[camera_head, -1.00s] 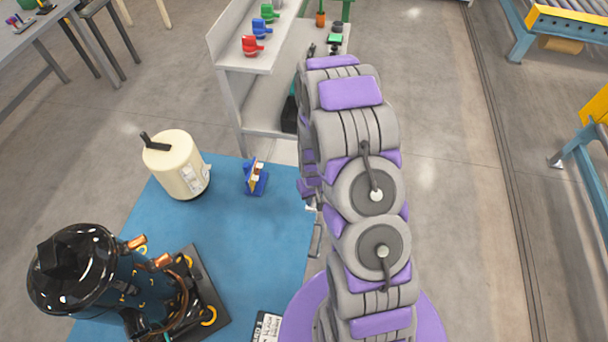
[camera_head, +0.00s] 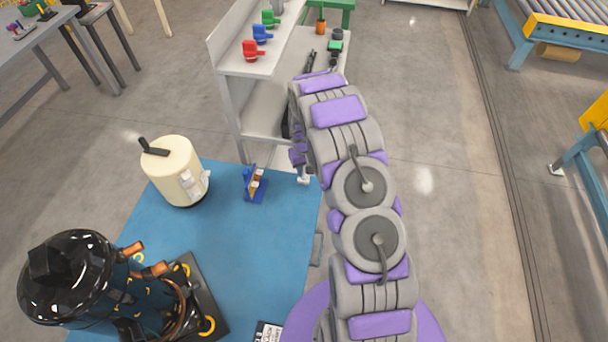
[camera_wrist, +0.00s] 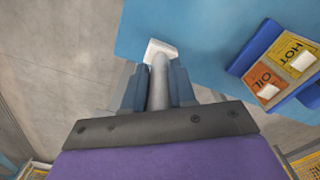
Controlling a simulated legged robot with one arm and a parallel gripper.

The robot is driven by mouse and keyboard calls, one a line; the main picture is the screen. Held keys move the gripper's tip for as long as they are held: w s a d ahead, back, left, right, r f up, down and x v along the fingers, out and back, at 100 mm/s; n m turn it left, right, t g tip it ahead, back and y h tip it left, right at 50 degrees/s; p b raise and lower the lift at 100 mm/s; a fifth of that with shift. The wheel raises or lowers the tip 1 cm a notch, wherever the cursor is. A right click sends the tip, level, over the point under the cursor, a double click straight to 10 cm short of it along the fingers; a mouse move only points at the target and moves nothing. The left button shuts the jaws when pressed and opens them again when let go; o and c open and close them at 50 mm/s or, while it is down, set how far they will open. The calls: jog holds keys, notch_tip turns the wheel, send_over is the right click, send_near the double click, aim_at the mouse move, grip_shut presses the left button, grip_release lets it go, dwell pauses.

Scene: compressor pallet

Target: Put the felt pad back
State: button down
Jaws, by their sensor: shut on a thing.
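My gripper (camera_wrist: 158,80) is shut on a grey rounded stem with a white block-shaped tip (camera_wrist: 162,48), which I take for the felt pad. The white tip points away from the wrist and hangs over the edge of the blue mat (camera_wrist: 190,25). In the head view the white piece (camera_head: 304,178) shows below the end of my arm, near the mat's far right corner. A blue holder (camera_head: 254,186) stands on the mat to its left. In the wrist view the holder has an orange OIL panel (camera_wrist: 262,80) and a yellow HOT panel (camera_wrist: 291,48), each with a small white block.
A cream tank (camera_head: 177,172) stands left of the holder. A black compressor (camera_head: 68,275) with copper pipes stands at the near left. A grey shelf bench (camera_head: 245,120) with coloured valves is beyond the mat. Open floor (camera_head: 450,180) lies to the right.

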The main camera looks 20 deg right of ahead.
jog(key=shift+f+b, duration=0.4)
jog(key=shift+f, duration=1.4)
jog(key=c, duration=0.9)
grip_release()
jog(key=shift+r, duration=0.1)
notch_tip(320, 180, up, 11)
jog(key=shift+p, duration=1)
notch_tip(320, 180, up, 4)
send_over(304, 174)
jog(key=s+a+r, duration=0.2)
jog(key=s+r, duration=0.3)
jog(key=r, duration=0.2)
jog(key=s+a+r, duration=0.3)
jog(key=s+r, duration=0.2)
jog(key=r, duration=0.1)
jog(key=shift+g, duration=0.9)
jog(key=s+a+r, duration=0.2)
jog(key=s+r, duration=0.2)
jog(key=s, duration=0.6)
jog(key=s+a+r, duration=0.2)
jog(key=s+r, duration=0.1)
jog(key=s, duration=0.7)
jog(key=s+a+r, duration=0.2)
jog(key=s+r, duration=0.2)
jog(key=s, duration=0.6)
jog(key=shift+s+a+r, duration=0.35)
jog(key=shift+s, duration=0.05)
